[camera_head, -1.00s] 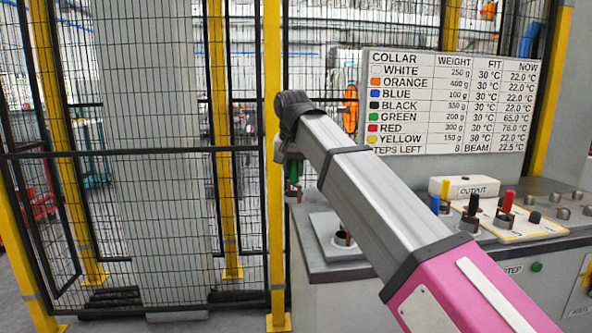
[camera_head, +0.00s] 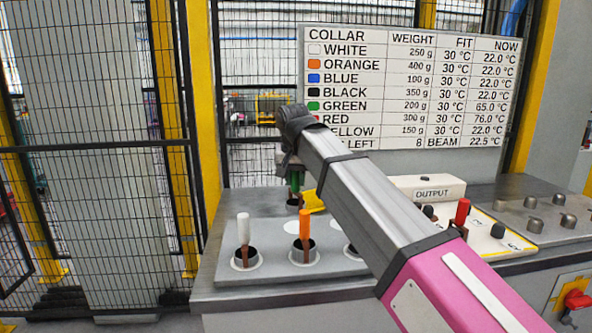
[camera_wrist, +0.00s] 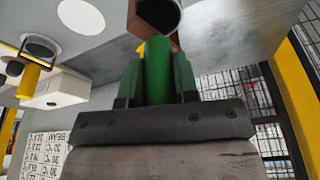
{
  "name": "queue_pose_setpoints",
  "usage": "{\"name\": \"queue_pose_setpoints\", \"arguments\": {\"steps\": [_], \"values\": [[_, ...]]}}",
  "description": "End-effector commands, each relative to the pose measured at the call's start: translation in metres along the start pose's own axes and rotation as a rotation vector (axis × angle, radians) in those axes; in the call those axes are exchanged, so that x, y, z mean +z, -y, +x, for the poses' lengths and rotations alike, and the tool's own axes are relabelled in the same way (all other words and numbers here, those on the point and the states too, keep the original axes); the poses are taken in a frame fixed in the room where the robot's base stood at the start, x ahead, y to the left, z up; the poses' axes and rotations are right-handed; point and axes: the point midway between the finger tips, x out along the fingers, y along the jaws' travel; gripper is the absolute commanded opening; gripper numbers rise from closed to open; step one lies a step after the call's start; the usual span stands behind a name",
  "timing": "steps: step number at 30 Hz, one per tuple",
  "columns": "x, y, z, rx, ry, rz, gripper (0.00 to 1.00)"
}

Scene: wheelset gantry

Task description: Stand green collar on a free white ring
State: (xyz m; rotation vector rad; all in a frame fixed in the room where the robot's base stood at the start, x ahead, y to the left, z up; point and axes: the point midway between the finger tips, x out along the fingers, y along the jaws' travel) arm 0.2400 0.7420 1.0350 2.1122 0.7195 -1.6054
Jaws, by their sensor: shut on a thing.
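My gripper (camera_head: 294,180) is shut on the green handle of the green collar (camera_head: 295,187), held at the back edge of the grey plate. In the wrist view the green collar (camera_wrist: 157,72) sits between the fingers, its dark hollow end at the top of the picture. The grey plate (camera_head: 275,275) bears white rings. A white-handled collar (camera_head: 243,240) and an orange-handled collar (camera_head: 304,235) stand on front rings. A bare white ring (camera_head: 292,227) lies behind them. Another white ring (camera_head: 351,252) is partly hidden by my arm. I cannot tell whether the green collar touches anything.
A yellow handle (camera_head: 312,201) shows just behind my gripper. A white OUTPUT box (camera_head: 428,188) and a panel with a red-handled collar (camera_head: 462,212) are to the right. The sign (camera_head: 400,85) lists green at 65.0 °C. A mesh fence with yellow posts (camera_head: 205,110) stands at left.

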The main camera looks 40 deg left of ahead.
Motion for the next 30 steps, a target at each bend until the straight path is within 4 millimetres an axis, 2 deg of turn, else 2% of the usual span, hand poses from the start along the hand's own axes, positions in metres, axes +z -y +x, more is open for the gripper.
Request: {"name": "queue_pose_setpoints", "arguments": {"steps": [16, 30], "values": [[0.002, 0.000, 0.003, 0.000, -0.001, 0.000, 0.00], [0.012, 0.000, 0.035, 0.000, -0.001, 0.001, 0.00]]}}
